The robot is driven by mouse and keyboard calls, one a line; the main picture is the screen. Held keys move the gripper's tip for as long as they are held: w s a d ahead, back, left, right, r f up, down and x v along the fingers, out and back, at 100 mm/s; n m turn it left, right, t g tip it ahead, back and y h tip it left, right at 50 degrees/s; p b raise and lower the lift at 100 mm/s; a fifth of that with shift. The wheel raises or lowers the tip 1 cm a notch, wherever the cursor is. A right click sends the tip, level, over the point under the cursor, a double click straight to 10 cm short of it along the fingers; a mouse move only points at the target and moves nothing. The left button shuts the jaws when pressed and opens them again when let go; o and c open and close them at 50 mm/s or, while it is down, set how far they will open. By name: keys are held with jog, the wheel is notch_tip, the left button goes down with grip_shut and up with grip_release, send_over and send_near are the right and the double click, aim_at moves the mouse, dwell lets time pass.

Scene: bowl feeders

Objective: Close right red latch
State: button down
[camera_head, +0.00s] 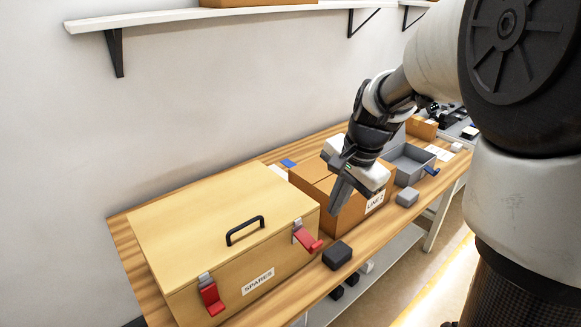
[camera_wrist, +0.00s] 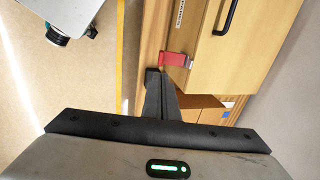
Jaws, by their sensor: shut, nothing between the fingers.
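A yellow wooden box (camera_head: 261,281) labelled SPARES stands on the workbench with its lid down. Its right red latch (camera_head: 307,238) sits near the front right corner, its lever sticking outward from the front face. In the wrist view the right red latch (camera_wrist: 177,59) is just beyond my fingertips. The left red latch (camera_head: 211,298) lies against the front face, pointing mostly down. My gripper (camera_head: 338,207) is shut and empty, pointing down to the right of the right latch and above it, apart from it; its fingers also show in the wrist view (camera_wrist: 156,76).
A cardboard box (camera_head: 313,181) stands right of the SPARES box, close behind my gripper. A dark block (camera_head: 337,254) lies near the bench's front edge, below the right latch. A grey block (camera_head: 407,197) and a grey bin (camera_head: 408,162) are farther right. A shelf (camera_head: 180,17) hangs above.

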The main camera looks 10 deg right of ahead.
aim_at(318, 244)
jog(key=shift+w, duration=0.1)
jog(key=shift+f, duration=0.1)
jog(key=x, duration=1.4)
jog(key=shift+w, duration=0.1)
